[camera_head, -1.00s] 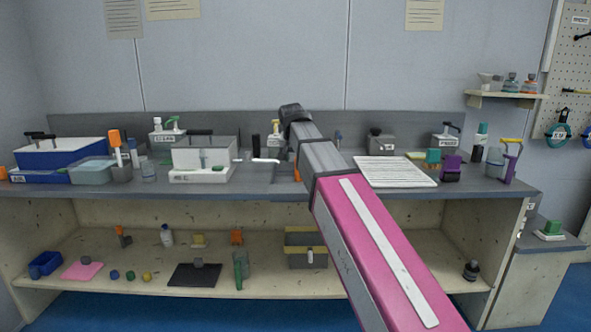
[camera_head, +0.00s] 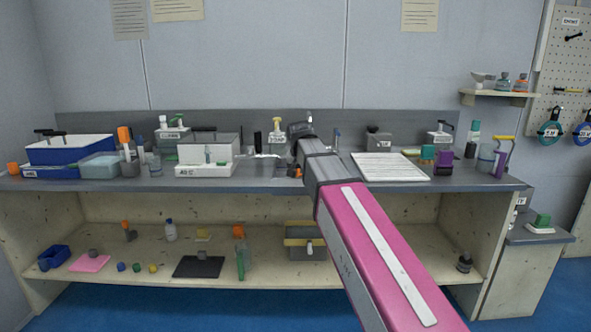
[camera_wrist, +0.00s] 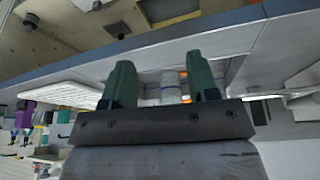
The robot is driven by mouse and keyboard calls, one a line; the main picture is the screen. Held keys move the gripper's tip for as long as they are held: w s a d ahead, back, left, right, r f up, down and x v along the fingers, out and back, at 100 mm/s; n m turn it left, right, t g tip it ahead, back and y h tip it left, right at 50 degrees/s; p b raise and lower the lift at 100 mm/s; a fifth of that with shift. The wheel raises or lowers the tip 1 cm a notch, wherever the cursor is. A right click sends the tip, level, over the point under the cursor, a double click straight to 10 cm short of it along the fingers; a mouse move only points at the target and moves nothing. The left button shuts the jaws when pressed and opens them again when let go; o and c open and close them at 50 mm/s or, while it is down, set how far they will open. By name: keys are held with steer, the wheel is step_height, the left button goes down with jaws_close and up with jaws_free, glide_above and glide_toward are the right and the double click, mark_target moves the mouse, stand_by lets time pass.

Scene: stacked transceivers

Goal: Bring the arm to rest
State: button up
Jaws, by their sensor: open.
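My arm (camera_head: 375,250), pink and grey, reaches forward from the lower right over the bench top in the head view. Its grey wrist end lies near the back of the bench, and the fingers are hidden there. In the wrist view, the two dark green fingers of my gripper (camera_wrist: 161,85) stand apart with nothing gripped between them. A pale cylindrical thing (camera_wrist: 170,88) shows in the gap behind them; I cannot tell how far off it is.
Small items lie on the lower shelf (camera_head: 270,270). The space above the bench is mostly free.

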steer(key=s+d+f+g, duration=0.1)
steer(key=s+d+f, duration=0.4)
steer(key=f, duration=0.7)
steer(key=s+d+f+n+g, duration=0.1)
steer(key=s+d+f, duration=0.5)
steer(key=f, duration=0.6)
steer(key=s+d+f+g, duration=0.1)
steer(key=s+d+f, duration=0.4)
steer(key=s+f, duration=0.4)
step_height(320, 180, down, 3)
steer(key=shift+s+d+r+n+g+y, duration=0.1)
steer(key=shift+s+d+n+g+y, duration=0.2)
steer(key=shift+s+n+g+y, duration=0.1)
steer(key=shift+w, duration=0.1)
